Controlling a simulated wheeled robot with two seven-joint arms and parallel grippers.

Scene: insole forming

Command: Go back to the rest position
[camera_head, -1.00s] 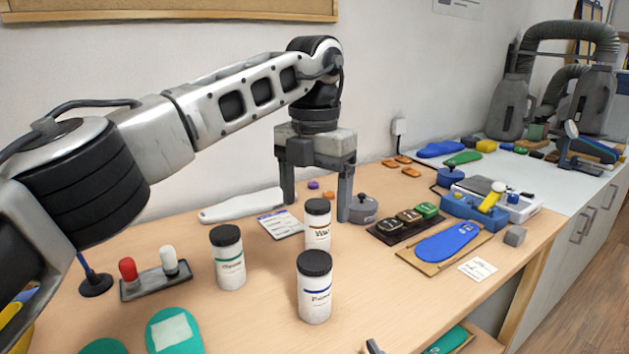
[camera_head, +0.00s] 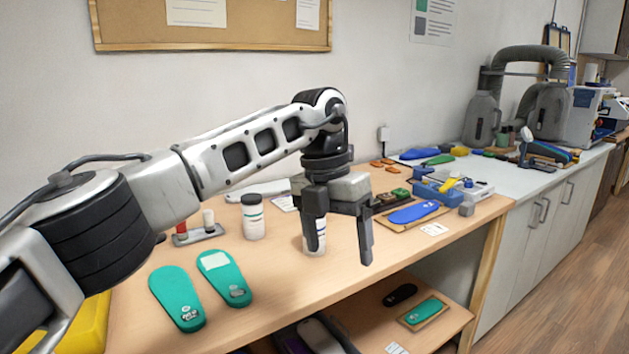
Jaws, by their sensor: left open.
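My left gripper (camera_head: 338,246) hangs from the arm that comes in from the left, its fingers pointing down and spread apart over the front of the wooden workbench (camera_head: 285,285). A white jar (camera_head: 315,243) stands upright behind its left finger, which partly covers it. I cannot tell whether they touch. Nothing shows held between the fingers. A second dark-lidded white jar (camera_head: 253,222) stands to the left. My right gripper is not in view.
Two green insoles (camera_head: 176,296) lie at the front left. A blue insole (camera_head: 414,212) lies on a board to the right. A rack with red and white bottles (camera_head: 202,236) stands behind the insoles. A lower shelf (camera_head: 372,325) holds small items. Open floor lies right.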

